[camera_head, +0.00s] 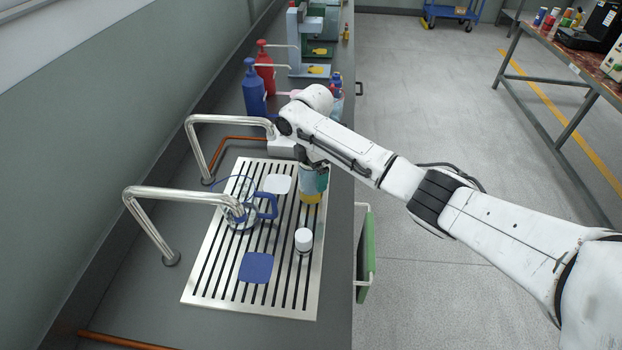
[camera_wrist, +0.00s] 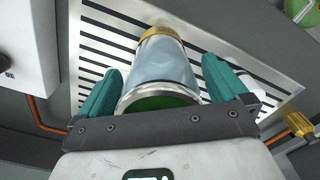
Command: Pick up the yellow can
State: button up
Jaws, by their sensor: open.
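A can (camera_head: 311,197) with a yellow band at its base and a light blue body stands on the slatted metal grate (camera_head: 205,285), partly hidden by my gripper. In the wrist view the can (camera_wrist: 160,65) lies between my two teal fingers, its yellow band at the far end and a green face at the near end. My gripper (camera_wrist: 161,68) is open, with one finger on each side of the can. A small gap seems to show beside the right finger; I cannot tell whether the left finger touches.
A clear jug with a blue handle (camera_head: 267,207), a small white-topped jar (camera_head: 303,239), a white square (camera_head: 277,184) and a blue square (camera_head: 256,267) share the grate. Metal bent pipes (camera_head: 150,192) rise at left. Blue (camera_head: 254,92) and red (camera_head: 264,72) bottles stand behind.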

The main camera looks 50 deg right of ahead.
jog(key=c, duration=1.4)
jog(key=shift+r, duration=0.1)
jog(key=shift+c, duration=0.2)
jog(key=shift+r, duration=0.15)
